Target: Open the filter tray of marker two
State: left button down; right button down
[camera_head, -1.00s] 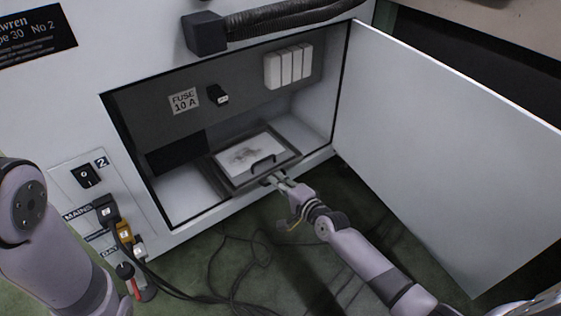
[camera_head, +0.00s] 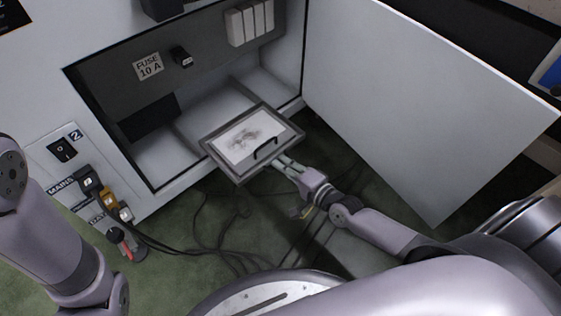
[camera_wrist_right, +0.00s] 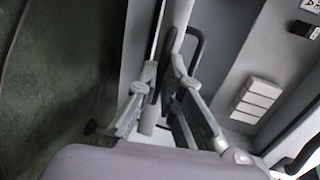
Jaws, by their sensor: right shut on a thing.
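The filter tray (camera_head: 228,168) is a grey frame with a smudged white sheet and a black handle (camera_head: 266,148). It is drawn out of the open cabinet of the machine labelled 2, its front part over the floor. My right gripper (camera_head: 280,164) is at the tray's front edge by the handle, shut on the tray. In the right wrist view my right gripper's fingers (camera_wrist_right: 160,100) reach to the dark handle bar (camera_wrist_right: 193,48); the exact contact is hidden. My left arm shows at the left, but its gripper is out of view.
The cabinet door (camera_head: 420,110) stands open at the right. Inside the cabinet are a fuse label (camera_head: 149,65), a black switch (camera_head: 182,57) and white blocks (camera_head: 249,22). A power switch (camera_head: 62,149) and plugs (camera_head: 108,200) are at the left. Loose cables (camera_head: 205,235) lie on the green floor.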

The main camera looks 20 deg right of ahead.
jog(key=c, duration=1.8)
grip_release()
jog(key=shift+o, duration=0.2)
jog(key=o, duration=0.7)
notch_tip(320, 180, up, 9)
jog(key=shift+w, duration=0.3)
jog(key=shift+s+r, duration=0.15)
jog(key=shift+r, duration=0.5)
jog(key=c, duration=0.7)
jog(key=shift+s+f, duration=0.1)
